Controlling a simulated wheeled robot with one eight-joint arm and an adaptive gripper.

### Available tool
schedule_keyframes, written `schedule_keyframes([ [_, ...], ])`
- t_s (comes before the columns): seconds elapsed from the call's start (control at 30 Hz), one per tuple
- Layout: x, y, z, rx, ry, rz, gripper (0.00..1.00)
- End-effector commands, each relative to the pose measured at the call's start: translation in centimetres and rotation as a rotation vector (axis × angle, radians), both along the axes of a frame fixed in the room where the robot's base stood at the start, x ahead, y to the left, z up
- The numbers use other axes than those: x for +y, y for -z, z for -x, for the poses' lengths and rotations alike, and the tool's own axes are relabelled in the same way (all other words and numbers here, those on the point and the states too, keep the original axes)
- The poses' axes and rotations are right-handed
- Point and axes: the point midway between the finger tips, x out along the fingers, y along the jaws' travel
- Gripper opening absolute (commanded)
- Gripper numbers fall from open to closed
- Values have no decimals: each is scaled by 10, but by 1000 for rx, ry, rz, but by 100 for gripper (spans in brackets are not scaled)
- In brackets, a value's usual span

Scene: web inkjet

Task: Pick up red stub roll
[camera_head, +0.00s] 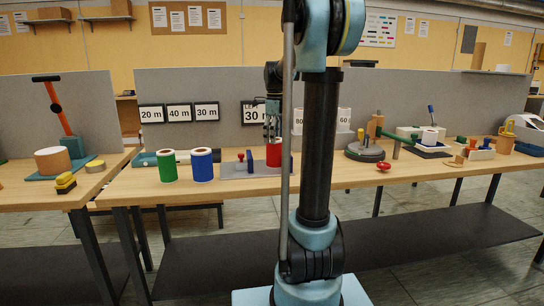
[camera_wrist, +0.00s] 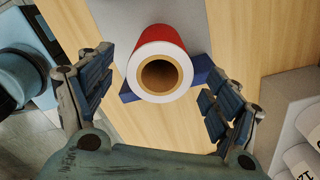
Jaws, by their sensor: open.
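The red stub roll (camera_wrist: 160,40) shows in the wrist view from above, with a white top face and a brown hollow core. It lies between and beyond the two fingers of my gripper (camera_wrist: 160,95), which are spread apart and do not touch it.
A blue block (camera_head: 250,160) and a red knob (camera_head: 240,156) stand left of the red roll on the grey plate (camera_head: 232,172). Green (camera_head: 167,166) and blue (camera_head: 203,165) rolls stand further left. White rolls (camera_head: 343,120) are behind, right of my arm. A red knob (camera_head: 383,165) lies at the front right.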

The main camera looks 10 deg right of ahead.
Motion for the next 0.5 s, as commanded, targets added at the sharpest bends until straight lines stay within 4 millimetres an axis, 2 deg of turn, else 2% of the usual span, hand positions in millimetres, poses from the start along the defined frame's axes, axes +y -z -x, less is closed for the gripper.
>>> schedule_keyframes([
  [0.2, -1, 23, 0, 0, 0, 0, 83],
  [0.5, -1, 26, -1, 0, -1, 0, 83],
])
